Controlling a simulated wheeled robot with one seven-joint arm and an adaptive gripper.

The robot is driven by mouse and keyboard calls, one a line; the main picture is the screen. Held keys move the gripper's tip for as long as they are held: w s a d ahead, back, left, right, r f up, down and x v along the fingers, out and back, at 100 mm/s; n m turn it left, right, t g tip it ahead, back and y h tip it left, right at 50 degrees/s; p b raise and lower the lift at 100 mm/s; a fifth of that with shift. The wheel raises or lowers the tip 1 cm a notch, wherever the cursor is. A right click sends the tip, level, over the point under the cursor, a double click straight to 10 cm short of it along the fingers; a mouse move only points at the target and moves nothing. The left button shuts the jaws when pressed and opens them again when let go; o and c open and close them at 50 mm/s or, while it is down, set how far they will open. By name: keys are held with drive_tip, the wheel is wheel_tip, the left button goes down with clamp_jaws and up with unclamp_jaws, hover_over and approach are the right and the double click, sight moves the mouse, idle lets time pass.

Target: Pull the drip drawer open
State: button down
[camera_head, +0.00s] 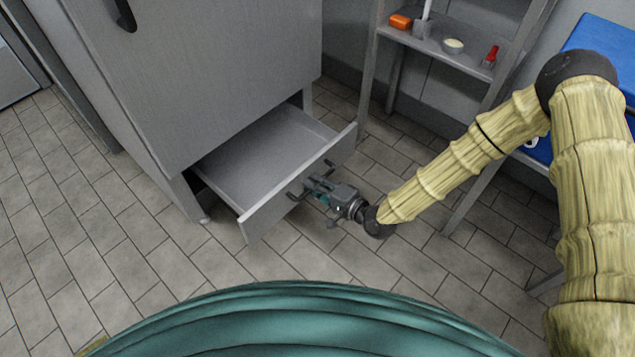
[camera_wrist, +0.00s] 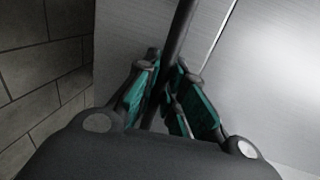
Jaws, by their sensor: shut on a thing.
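The drip drawer (camera_head: 262,156) is a shallow grey metal drawer at the bottom of a large grey cabinet (camera_head: 200,70). In the head view it stands well out from the cabinet, and its inside looks empty. A dark bar handle (camera_head: 297,196) is on its front panel; it also shows in the wrist view as a dark bar (camera_wrist: 180,35). My gripper (camera_head: 309,188) is at the drawer front, shut on the handle. In the wrist view the teal-padded fingers (camera_wrist: 168,90) are on both sides of the bar. The fingers partly hide the handle.
A grey shelf (camera_head: 455,62) at the back right holds an orange item (camera_head: 400,21), a small cream bowl (camera_head: 453,46) and a red item (camera_head: 491,54). A blue-topped surface (camera_head: 600,40) is at the far right. The tiled floor left of the drawer is clear.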

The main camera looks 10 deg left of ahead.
drive_tip(key=shift+s+a, duration=0.1)
drive_tip(key=shift+s, duration=0.05)
drive_tip(key=c, duration=1.5)
unclamp_jaws()
drive_tip(key=v, duration=1.2)
